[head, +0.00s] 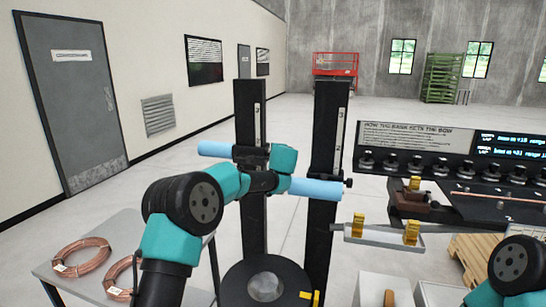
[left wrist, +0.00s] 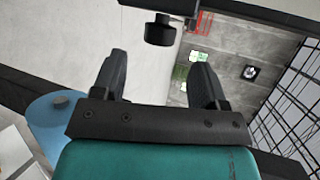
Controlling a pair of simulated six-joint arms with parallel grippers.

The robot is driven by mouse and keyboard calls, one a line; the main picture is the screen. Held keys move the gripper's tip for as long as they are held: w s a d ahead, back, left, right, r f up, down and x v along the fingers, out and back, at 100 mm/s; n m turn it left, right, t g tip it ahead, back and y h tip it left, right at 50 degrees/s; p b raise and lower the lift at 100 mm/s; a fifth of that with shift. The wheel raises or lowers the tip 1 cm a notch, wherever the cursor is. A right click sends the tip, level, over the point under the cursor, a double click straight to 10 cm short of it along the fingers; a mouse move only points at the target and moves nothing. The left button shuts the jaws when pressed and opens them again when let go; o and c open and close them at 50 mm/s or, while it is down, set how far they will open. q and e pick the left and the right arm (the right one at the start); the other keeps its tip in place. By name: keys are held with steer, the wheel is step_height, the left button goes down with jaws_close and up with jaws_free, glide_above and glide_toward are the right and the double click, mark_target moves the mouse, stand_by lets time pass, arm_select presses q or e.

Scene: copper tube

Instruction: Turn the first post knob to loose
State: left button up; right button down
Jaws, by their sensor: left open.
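Two tall black slotted posts, the left one (head: 245,115) and the right one (head: 330,125), stand with a light blue tube (head: 315,188) across them. A black post knob (left wrist: 160,30) shows in the left wrist view, beyond my left fingertips and roughly between them. My left gripper (left wrist: 158,75) is open, with nothing between its fingers. In the head view it (head: 247,154) is a small dark shape in front of the left post, partly hidden by my wrist. Another small knob (head: 348,183) sits at the right post. My right gripper is out of view.
A dark bench with a row of knobs (head: 415,165) and an information panel (head: 415,138) stands at right. A pale tray with brass clamps (head: 385,237) lies beside the right post. Copper coils (head: 82,257) lie on a grey table at lower left.

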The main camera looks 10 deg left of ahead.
arm_select(q)
steer(key=shift+x, duration=3.95)
steer(key=shift+c, duration=0.3)
steer(key=c, duration=0.9)
